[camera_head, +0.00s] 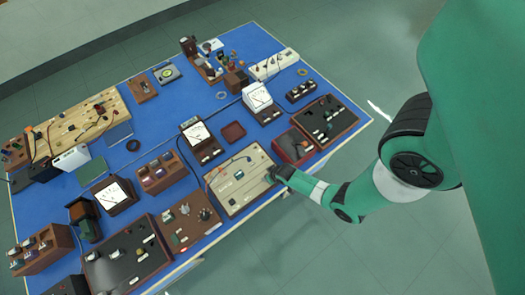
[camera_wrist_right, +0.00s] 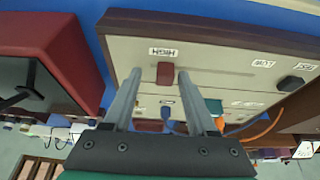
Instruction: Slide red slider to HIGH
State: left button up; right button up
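The red slider (camera_wrist_right: 164,73) stands on a cream panel (camera_wrist_right: 225,55) in the right wrist view, close to a white label (camera_wrist_right: 163,52) that seems to read HIGH. My right gripper (camera_wrist_right: 159,78) is open, with one finger on each side of the slider. I see a gap on both sides, and contact cannot be made out. In the head view my right gripper (camera_head: 280,173) is at the right edge of the cream panel in its wooden frame (camera_head: 226,194); the slider is too small or hidden there. My left gripper is not in view.
A black knob (camera_wrist_right: 290,84) and an orange cable (camera_wrist_right: 262,125) are on the panel's right in the wrist view. A red-sided box (camera_head: 294,146) stands beside the panel. Several instruments crowd the blue table (camera_head: 228,126).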

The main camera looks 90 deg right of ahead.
jog(key=shift+r, duration=0.1)
jog(key=shift+a+r, duration=0.15)
jog(key=shift+r, duration=0.15)
jog(key=p+v, duration=0.4)
jog(key=v, duration=0.6)
jog(key=shift+s+r, duration=0.2)
jog(key=shift+r, duration=0.15)
jog(key=shift+a, duration=0.1)
